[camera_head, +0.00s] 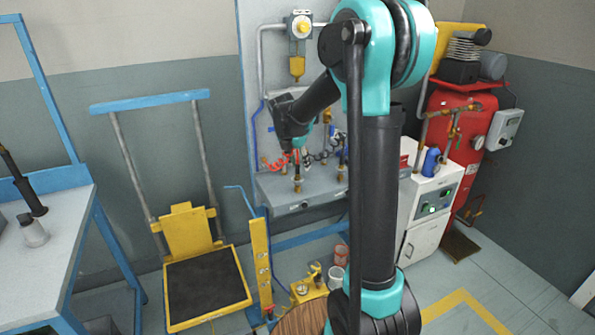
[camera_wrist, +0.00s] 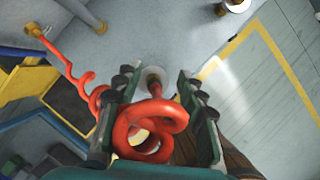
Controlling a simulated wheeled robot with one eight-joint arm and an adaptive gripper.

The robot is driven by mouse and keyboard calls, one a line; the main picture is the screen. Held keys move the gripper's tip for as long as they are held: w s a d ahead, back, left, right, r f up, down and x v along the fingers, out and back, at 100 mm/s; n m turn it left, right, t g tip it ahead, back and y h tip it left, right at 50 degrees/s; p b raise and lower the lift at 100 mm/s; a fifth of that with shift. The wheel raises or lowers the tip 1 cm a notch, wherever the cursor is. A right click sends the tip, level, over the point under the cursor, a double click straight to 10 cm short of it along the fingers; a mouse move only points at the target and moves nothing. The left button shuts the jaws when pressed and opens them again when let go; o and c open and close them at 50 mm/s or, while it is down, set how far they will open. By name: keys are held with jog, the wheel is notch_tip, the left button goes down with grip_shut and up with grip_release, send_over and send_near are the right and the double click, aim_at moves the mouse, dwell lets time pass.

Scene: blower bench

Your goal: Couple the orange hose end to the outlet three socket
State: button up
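The orange coiled hose (camera_wrist: 140,125) loops between the fingers of my gripper (camera_wrist: 159,80) in the wrist view. It stretches from a brass fitting (camera_wrist: 36,30) at the upper left. The two fingers stand apart on either side of the coil, and the coil hides whether they press on the hose end. A round pale flange (camera_wrist: 152,76) shows between the fingertips; I cannot tell which outlet it is. In the head view my gripper (camera_head: 296,152) points down above the grey bench, beside the orange hose (camera_head: 274,164). An upright brass socket (camera_head: 298,184) stands below it.
A grey back panel (camera_head: 257,110) rises behind the bench. A yellow cart (camera_head: 190,235) stands left, a white cabinet (camera_head: 430,205) right.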

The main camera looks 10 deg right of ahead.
aim_at(298, 165)
jog(key=x, duration=0.4)
jog(key=shift+a+f, duration=0.1)
jog(key=shift+a, duration=0.25)
jog(key=shift+s, duration=0.1)
jog(key=shift+c, duration=0.3)
grip_shut()
